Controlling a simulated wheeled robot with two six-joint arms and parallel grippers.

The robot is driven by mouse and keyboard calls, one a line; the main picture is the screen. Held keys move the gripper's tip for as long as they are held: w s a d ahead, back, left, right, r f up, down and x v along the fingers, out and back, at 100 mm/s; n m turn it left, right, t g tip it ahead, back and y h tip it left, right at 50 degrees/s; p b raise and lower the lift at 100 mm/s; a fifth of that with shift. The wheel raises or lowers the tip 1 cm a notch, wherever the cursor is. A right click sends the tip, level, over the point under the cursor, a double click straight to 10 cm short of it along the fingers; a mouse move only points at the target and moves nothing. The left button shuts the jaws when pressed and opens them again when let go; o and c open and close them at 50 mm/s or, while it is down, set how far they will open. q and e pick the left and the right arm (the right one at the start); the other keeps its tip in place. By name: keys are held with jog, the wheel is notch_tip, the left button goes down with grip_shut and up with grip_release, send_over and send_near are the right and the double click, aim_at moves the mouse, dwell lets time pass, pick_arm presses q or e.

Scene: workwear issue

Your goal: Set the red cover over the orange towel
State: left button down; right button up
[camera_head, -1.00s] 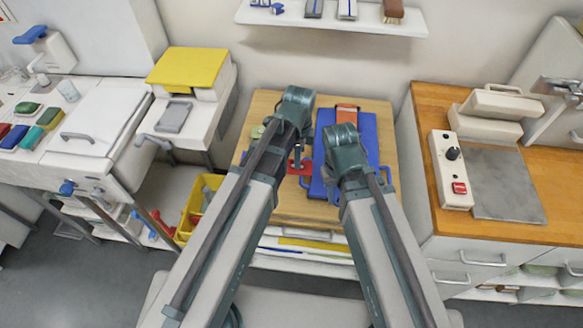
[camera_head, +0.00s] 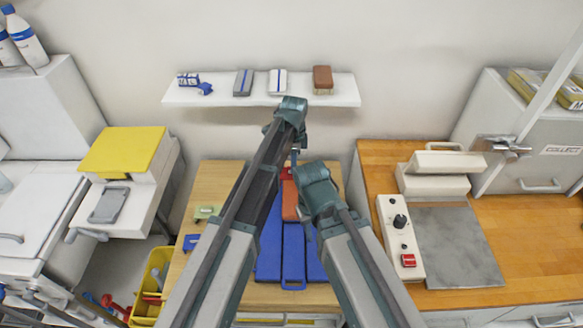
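The orange towel (camera_head: 290,204) lies at the far part of the blue holder (camera_head: 293,255) on the middle table, partly hidden by my arms. A red piece, likely the red cover (camera_head: 287,172), shows just beyond the towel, below the tip of my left gripper (camera_head: 295,154). Most of it is hidden by the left arm, so I cannot tell whether it is held or touches the towel. My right gripper (camera_head: 318,194) is just right of the towel. Its wrist hides the fingers.
The wooden table (camera_head: 215,185) carries a green item (camera_head: 203,212) and a blue item (camera_head: 191,242) at left. A wall shelf (camera_head: 225,95) is close behind the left arm. A worktop with a switch box (camera_head: 399,240) stands at right, a yellow bin (camera_head: 150,285) at lower left.

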pick_arm(q)
jog(key=shift+f, duration=0.1)
pick_arm(e)
jog(key=shift+f, duration=0.1)
